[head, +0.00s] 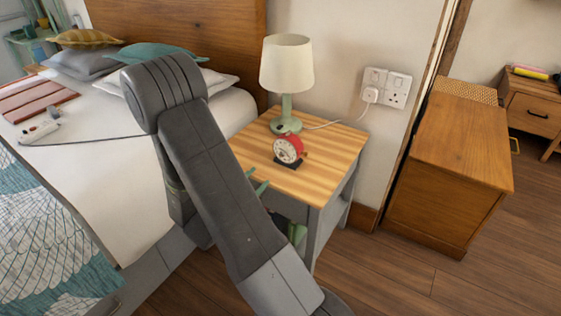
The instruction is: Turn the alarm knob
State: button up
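A small red alarm clock (288,149) with a pale round dial stands on a dark base on the wooden nightstand (325,150), in front of the lamp. A small part sticks out at the clock's right side; I cannot make out which part is the alarm knob. My arm crosses the middle of the view and hides most of my gripper (256,180). Two slim green fingertips show past the arm at the nightstand's near left edge. They look apart, with nothing seen between them, and are short of the clock, not touching it.
A table lamp (287,70) with a green base stands close behind the clock. Its cord runs to a wall socket (387,88). A bed (100,170) fills the left. A wooden cabinet (455,160) stands right. The nightstand's right side is clear.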

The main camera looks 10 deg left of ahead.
aim_at(281, 155)
jog(key=b+x, duration=0.1)
jog(key=x, duration=1)
jog(key=shift+w+d, duration=0.15)
jog(key=shift+w, duration=0.2)
jog(key=shift+f, duration=0.1)
grip_shut()
